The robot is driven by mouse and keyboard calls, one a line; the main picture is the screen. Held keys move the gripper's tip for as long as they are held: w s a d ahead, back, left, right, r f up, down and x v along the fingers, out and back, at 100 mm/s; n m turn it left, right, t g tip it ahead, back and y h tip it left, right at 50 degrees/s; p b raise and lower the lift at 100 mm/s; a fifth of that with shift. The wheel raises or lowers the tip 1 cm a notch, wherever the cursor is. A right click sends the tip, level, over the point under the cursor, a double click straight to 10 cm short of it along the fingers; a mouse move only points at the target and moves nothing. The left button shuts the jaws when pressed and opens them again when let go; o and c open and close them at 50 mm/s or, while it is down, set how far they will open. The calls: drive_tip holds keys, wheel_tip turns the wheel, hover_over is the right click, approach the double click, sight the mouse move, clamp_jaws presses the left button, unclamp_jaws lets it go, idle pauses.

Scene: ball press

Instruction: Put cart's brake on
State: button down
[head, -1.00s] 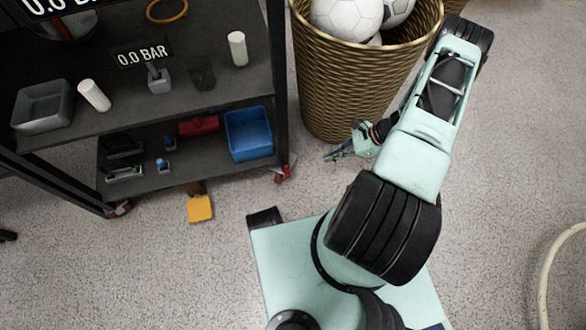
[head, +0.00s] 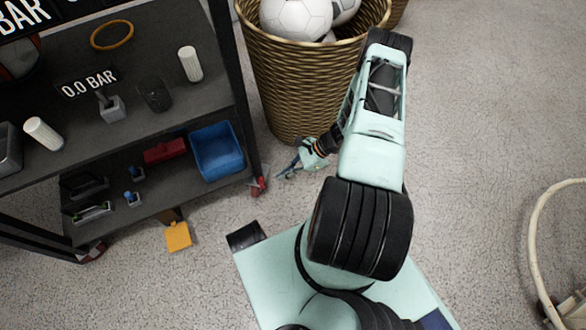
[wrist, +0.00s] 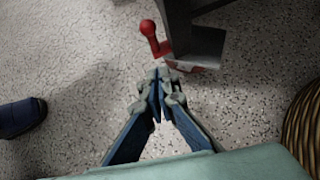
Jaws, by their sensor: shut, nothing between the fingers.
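The dark cart (head: 215,95) stands at the left in the head view. A red caster part (head: 260,183) shows at the foot of its near right leg. In the wrist view, a red-knobbed lever (wrist: 149,29) sticks up beside the cart's leg (wrist: 180,30), with a red and grey caster part (wrist: 200,62) below. A yellow-orange plate (head: 178,237) hangs low under the cart's front edge. My gripper (head: 280,176) is low over the floor, just right of the caster. In the wrist view, its fingertips (wrist: 160,76) are together and empty, close to the caster part, below the knob.
A wicker basket (head: 300,85) of balls stands behind my arm; its side shows at the wrist view's right edge (wrist: 308,125). A blue bin (head: 217,150) sits on the cart's lower shelf. A pale hose (head: 540,240) lies at the right. The floor between is clear.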

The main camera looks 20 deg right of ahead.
sight(262, 182)
drive_tip(key=shift+w+a+f+b, duration=0.15)
drive_tip(key=shift+w+a, duration=0.1)
drive_tip(key=shift+a, duration=0.8)
drive_tip(key=shift+w+a+r+b, duration=0.1)
drive_tip(key=shift+w+a+b, duration=0.1)
drive_tip(key=shift+a, duration=0.8)
drive_tip(key=shift+s+p, duration=0.1)
drive_tip(key=shift+p, duration=0.3)
drive_tip(key=shift+a+h+p, duration=0.15)
drive_tip(key=shift+h+p, duration=0.15)
drive_tip(key=shift+p, duration=0.2)
